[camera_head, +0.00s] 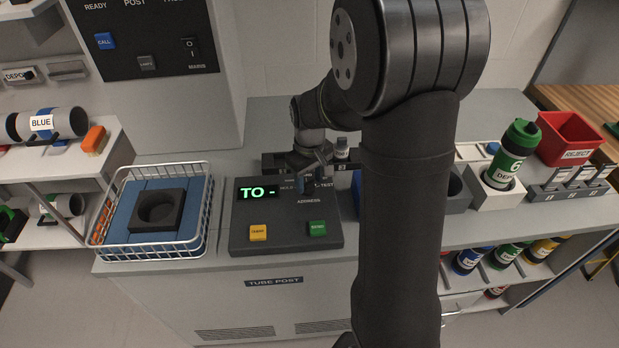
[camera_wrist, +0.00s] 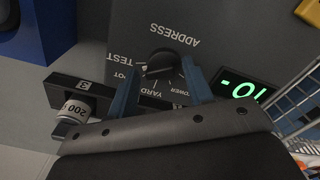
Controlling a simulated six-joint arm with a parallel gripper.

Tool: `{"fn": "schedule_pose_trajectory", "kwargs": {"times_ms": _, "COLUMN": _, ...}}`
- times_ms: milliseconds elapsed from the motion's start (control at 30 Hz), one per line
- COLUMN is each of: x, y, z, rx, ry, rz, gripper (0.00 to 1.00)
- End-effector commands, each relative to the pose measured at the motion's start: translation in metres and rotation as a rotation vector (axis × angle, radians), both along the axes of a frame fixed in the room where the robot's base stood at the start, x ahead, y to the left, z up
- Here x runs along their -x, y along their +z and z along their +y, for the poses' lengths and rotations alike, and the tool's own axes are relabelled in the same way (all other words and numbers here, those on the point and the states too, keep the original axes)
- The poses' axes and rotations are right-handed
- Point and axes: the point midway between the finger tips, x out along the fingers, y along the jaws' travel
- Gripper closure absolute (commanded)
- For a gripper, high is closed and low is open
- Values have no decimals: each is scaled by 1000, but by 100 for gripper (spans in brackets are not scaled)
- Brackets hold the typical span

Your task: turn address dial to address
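The black address dial (camera_wrist: 162,64) sits on the dark grey control panel (camera_head: 290,247), ringed by upside-down labels in the wrist view. I can read ADDRESS, TEST and YARD; others are partly covered. My gripper (camera_wrist: 160,82) has its two blue fingers apart, with the dial between or just beyond their tips. I cannot tell whether they touch it. In the head view my gripper (camera_head: 314,184) is over the panel's upper right and hides the dial. The green display (camera_head: 257,193) reads "TO -".
A yellow button (camera_head: 258,233) and a green button (camera_head: 318,229) are on the panel's front. A wire basket (camera_head: 205,215) with a black ring-shaped holder (camera_head: 157,211) stands left. A green canister (camera_head: 511,150) stands right, near a red reject bin (camera_head: 570,138).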

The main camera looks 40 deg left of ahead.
Motion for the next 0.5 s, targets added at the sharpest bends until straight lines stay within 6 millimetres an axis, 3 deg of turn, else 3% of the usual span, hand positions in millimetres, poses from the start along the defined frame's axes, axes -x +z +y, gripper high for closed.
{"fn": "schedule_pose_trajectory", "kwargs": {"times_ms": 33, "x": 0, "y": 0, "z": 0, "rx": 0, "ry": 0, "rz": 0, "gripper": 64}}
{"fn": "schedule_pose_trajectory", "kwargs": {"times_ms": 200, "x": 0, "y": 0, "z": 0, "rx": 0, "ry": 0, "rz": 0, "gripper": 93}}
{"fn": "schedule_pose_trajectory", "kwargs": {"times_ms": 500, "x": 0, "y": 0, "z": 0, "rx": 0, "ry": -127, "rz": 0, "gripper": 93}}
